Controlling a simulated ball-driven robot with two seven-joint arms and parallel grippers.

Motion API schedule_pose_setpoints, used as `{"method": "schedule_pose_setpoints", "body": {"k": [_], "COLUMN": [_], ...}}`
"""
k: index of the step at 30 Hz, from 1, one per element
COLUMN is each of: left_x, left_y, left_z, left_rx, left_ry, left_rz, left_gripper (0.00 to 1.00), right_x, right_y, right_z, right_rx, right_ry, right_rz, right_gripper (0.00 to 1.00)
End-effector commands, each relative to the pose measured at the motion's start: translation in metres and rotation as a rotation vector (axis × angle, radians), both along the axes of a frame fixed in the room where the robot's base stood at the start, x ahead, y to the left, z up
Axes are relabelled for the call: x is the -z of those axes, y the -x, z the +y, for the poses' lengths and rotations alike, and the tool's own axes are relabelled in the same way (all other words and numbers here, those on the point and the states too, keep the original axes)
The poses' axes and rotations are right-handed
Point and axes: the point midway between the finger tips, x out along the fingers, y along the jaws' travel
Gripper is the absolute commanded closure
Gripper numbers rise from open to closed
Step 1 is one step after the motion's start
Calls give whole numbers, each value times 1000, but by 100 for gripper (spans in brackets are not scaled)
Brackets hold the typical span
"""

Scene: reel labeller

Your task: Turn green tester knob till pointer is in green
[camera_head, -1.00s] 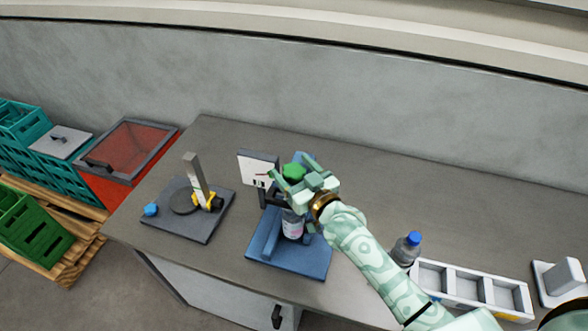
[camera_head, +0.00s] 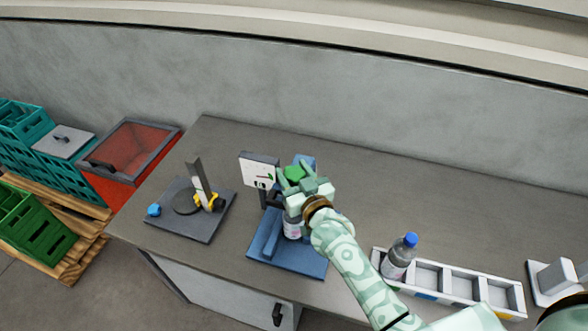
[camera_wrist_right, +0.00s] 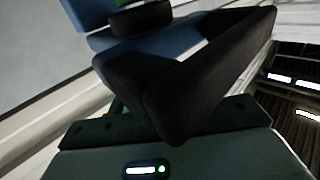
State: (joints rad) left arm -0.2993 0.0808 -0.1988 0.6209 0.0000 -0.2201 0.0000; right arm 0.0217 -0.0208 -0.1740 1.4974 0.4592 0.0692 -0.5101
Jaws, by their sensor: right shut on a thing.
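The green tester knob (camera_head: 293,174) is at the top of the blue tester (camera_head: 286,262). My right gripper (camera_head: 303,187) is at the knob and shut on it, its fingers partly hiding it. In the right wrist view its dark fingers (camera_wrist_right: 185,85) fill the middle, and a bit of green shows at the top edge. The white dial (camera_head: 257,168) faces forward, left of the knob. It shows small red, green and dark marks, too small to tell where the pointer stands. A clear bottle (camera_head: 292,229) stands upright in the tester below the gripper. My left gripper is out of view.
A dark stand with a grey post (camera_head: 199,176) and a blue knob (camera_head: 153,210) is left of the tester. A white rack (camera_head: 455,283) holding a blue-capped bottle (camera_head: 399,260) is at the right. Bench behind the tester is clear.

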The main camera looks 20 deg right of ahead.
Motion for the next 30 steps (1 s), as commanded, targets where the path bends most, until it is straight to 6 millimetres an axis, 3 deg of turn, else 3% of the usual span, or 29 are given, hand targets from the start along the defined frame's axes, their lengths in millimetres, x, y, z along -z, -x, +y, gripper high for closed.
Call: {"method": "schedule_pose_setpoints", "body": {"k": [4,5,6,15,19,23,30], "left_x": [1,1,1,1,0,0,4], "left_y": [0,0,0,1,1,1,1], "left_z": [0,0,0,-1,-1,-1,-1], "left_rx": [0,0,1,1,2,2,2], "left_ry": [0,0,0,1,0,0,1], "left_rz": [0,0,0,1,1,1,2], "left_gripper": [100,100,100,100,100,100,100], "right_x": [0,0,0,1,1,2,3], "right_y": [0,0,0,1,12,39,105], "right_z": [-1,-1,-1,-1,-2,-7,-16], "right_rx": [0,0,0,-1,-1,-1,-1], "right_ry": [2,2,2,1,0,2,2], "right_rz": [-1,-1,-1,0,1,3,3], "right_gripper": [73,42,31,29,29,29,29]}}
